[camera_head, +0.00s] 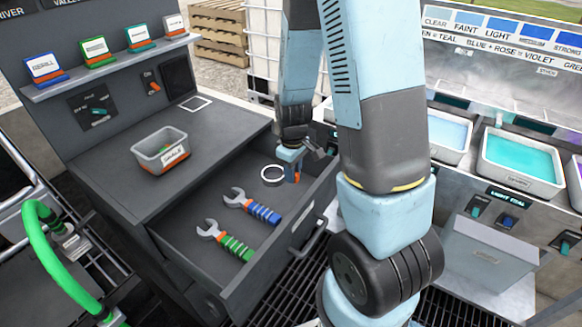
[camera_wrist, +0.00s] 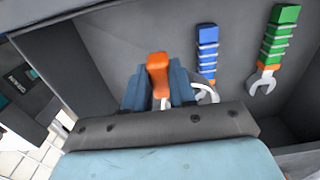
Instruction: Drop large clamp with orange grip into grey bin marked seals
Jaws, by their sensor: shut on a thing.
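The large clamp, a pale ring (camera_head: 272,185) with an orange grip, is at my gripper (camera_head: 291,160) inside the open drawer. In the wrist view, the orange grip (camera_wrist: 158,64) stands between the two blue fingers of my gripper (camera_wrist: 159,88), which are shut on it. Part of the pale ring shows beyond the right finger. I cannot tell whether the ring still touches the drawer floor. A small grey bin (camera_head: 148,160) with an orange band and white label stands on the cabinet top, left of the drawer.
A blue-handled wrench (camera_head: 262,212) and a green-handled wrench (camera_head: 234,246) lie in the open drawer (camera_head: 170,232). The drawer walls surround my gripper. A shelf (camera_head: 110,66) with several small boxes is behind the bin. The cabinet top (camera_head: 212,128) between bin and drawer is clear.

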